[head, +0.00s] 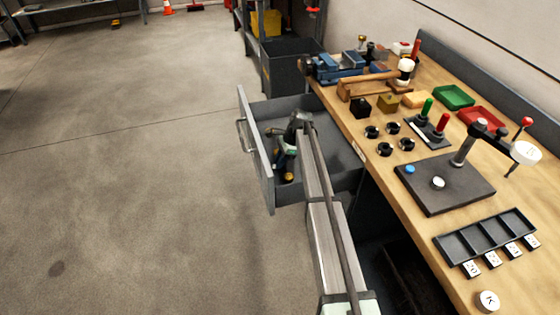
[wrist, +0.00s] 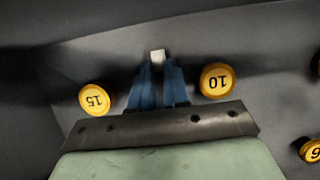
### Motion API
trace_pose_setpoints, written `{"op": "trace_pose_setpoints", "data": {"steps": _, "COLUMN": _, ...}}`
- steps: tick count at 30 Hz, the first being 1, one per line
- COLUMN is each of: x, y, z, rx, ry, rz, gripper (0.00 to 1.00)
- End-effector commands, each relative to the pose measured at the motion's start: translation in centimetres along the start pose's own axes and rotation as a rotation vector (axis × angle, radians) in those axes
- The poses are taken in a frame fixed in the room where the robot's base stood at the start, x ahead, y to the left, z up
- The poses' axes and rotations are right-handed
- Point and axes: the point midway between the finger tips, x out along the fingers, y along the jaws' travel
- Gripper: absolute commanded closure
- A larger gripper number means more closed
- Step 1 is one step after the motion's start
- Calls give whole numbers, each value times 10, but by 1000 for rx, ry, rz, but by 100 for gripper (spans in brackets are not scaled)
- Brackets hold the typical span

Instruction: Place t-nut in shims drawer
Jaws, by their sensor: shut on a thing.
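The grey drawer (head: 256,150) stands pulled out from under the left side of the workbench. My gripper (head: 283,166) is down inside the open drawer, near its front panel. In the wrist view my gripper (wrist: 158,66) has its blue fingers shut on a small pale piece, which I take to be the t-nut (wrist: 157,56). Only its end shows between the fingertips. In the head view the t-nut is hidden. I cannot tell whether it touches the drawer floor (wrist: 255,35). No drawer label is readable.
Yellow numbered discs lie in the drawer: one marked 15 (wrist: 94,98) left of the fingers, one marked 10 (wrist: 217,80) right, another (wrist: 311,151) at the right edge. The workbench (head: 415,230) holds a vise (head: 340,65), a mallet, knobs and trays. Drawer space towards the bench looks clear.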

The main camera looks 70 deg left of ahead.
Motion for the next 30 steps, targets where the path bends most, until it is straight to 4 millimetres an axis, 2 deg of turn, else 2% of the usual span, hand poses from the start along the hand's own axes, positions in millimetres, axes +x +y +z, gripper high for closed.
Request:
{"op": "trace_pose_setpoints", "data": {"steps": 5, "x": 3, "y": 0, "z": -1, "rx": 0, "ry": 0, "rz": 0, "gripper": 100}}
{"op": "trace_pose_setpoints", "data": {"steps": 6, "x": 3, "y": 0, "z": -1, "rx": 0, "ry": 0, "rz": 0, "gripper": 82}}
{"op": "trace_pose_setpoints", "data": {"steps": 14, "x": 3, "y": 0, "z": -1, "rx": 0, "ry": 0, "rz": 0, "gripper": 59}}
{"op": "trace_pose_setpoints", "data": {"steps": 23, "x": 0, "y": 0, "z": 0, "rx": 0, "ry": 0, "rz": 0, "gripper": 59}}
{"op": "trace_pose_setpoints", "data": {"steps": 26, "x": -8, "y": 0, "z": 0, "rx": 0, "ry": 0, "rz": 0, "gripper": 59}}
{"op": "trace_pose_setpoints", "data": {"steps": 30, "x": -30, "y": 0, "z": 0, "rx": 1, "ry": 0, "rz": -2, "gripper": 59}}
